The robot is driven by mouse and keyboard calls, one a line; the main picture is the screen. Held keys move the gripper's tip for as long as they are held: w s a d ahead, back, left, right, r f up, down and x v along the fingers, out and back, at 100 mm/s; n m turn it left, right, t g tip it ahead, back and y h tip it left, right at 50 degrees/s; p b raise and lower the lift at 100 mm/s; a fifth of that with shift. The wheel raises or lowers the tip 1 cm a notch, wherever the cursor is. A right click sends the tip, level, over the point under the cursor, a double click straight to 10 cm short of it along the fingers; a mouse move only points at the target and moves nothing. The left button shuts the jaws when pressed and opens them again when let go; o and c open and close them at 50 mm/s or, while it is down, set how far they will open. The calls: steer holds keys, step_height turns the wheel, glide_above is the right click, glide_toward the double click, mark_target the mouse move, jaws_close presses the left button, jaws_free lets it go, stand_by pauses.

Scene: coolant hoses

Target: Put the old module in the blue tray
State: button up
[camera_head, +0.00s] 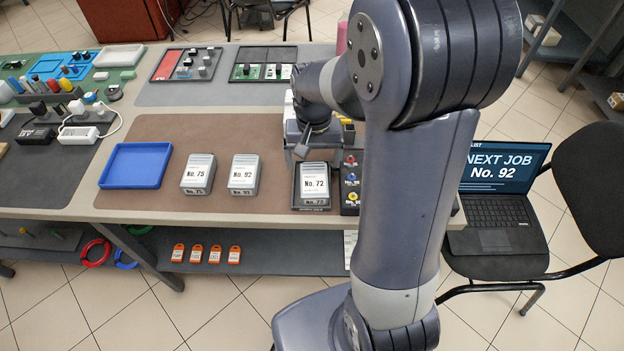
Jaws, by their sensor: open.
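The blue tray (136,166) lies empty on the brown mat at the left. A grey module labelled No. 72 (314,186) sits in a black holder (297,199) at the mat's right end. Two similar modules, No. 75 (197,174) and No. 92 (243,175), stand side by side on the mat between tray and holder. My gripper (303,147) is open, just behind and above the No. 72 module. My arm hides part of the gripper and the area to its right.
A black panel with coloured connectors (351,180) stands right beside the holder, partly behind my arm. A laptop (497,200) on a chair reads "NEXT JOB No. 92". Boards and tools lie at the back and left. Orange tags (214,254) lie on the lower shelf.

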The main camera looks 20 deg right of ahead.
mark_target(314, 178)
steer(key=f, duration=0.5)
steer(key=shift+s+f, duration=0.25)
steer(key=shift+f, duration=0.15)
steer(key=shift+r, duration=0.1)
steer(key=c, duration=1.5)
